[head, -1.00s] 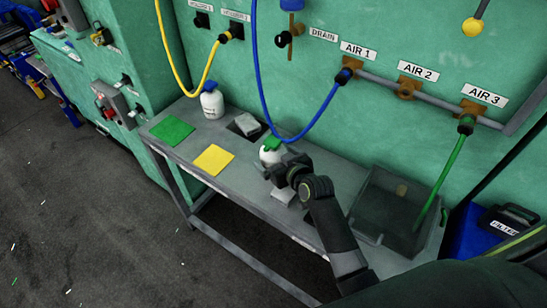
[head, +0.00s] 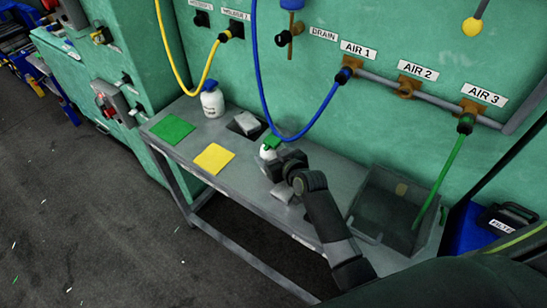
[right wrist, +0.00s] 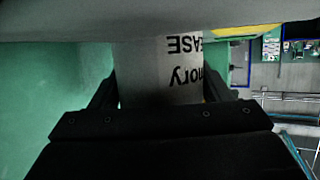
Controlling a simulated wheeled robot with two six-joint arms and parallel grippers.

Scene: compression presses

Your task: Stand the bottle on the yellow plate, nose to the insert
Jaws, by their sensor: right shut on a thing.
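The white bottle with a green top (head: 268,152) is at the middle of the grey bench, partly hidden by my right gripper (head: 276,163). That gripper is shut on the bottle. In the right wrist view the bottle's pale body with dark, upside-down lettering (right wrist: 158,72) sits between the two fingers. I cannot tell whether its base touches the bench, and its nose direction is unclear. The yellow plate (head: 214,158) lies flat and bare to the left of the bottle. A pale block in a dark recess (head: 246,123) lies behind; I cannot tell whether it is the insert. My left gripper is out of view.
A green plate (head: 172,130) lies left of the yellow one. Another white bottle with a blue top (head: 211,103) stands behind them. A blue hose (head: 312,128) hangs low behind the held bottle. A dark open bin (head: 385,215) is at the right. A grey block (head: 284,193) lies in front.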

